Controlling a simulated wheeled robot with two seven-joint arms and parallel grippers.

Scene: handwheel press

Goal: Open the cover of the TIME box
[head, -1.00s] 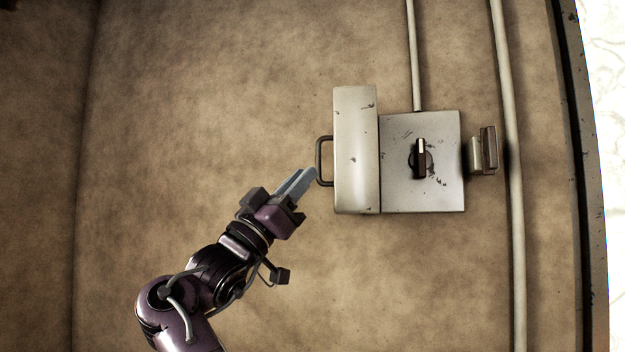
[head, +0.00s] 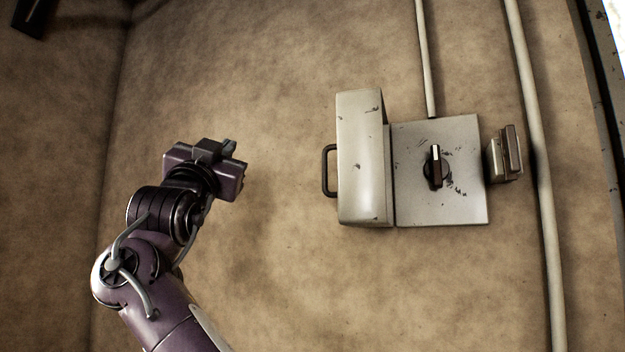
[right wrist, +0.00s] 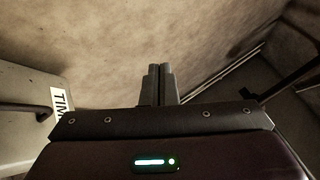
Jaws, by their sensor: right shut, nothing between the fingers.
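The TIME box (head: 465,200) is on the brown wall in the head view, with its face and black knob (head: 435,167) exposed. Its pale cover (head: 360,160) stands swung open on the left side, with a dark handle (head: 328,171) on its left. In the right wrist view the cover (right wrist: 25,80) is at the left edge, with part of a label (right wrist: 62,101) reading "TIM" and the handle (right wrist: 25,106). My right gripper (head: 231,147) is left of the handle, apart from it. Its fingers (right wrist: 160,72) are shut and empty. My left gripper is not in view.
A small grey fixture (head: 506,155) is right of the box. One pipe (head: 427,60) runs up from the box and another (head: 540,150) runs down the wall to the right. The wall between my right gripper and the handle is clear.

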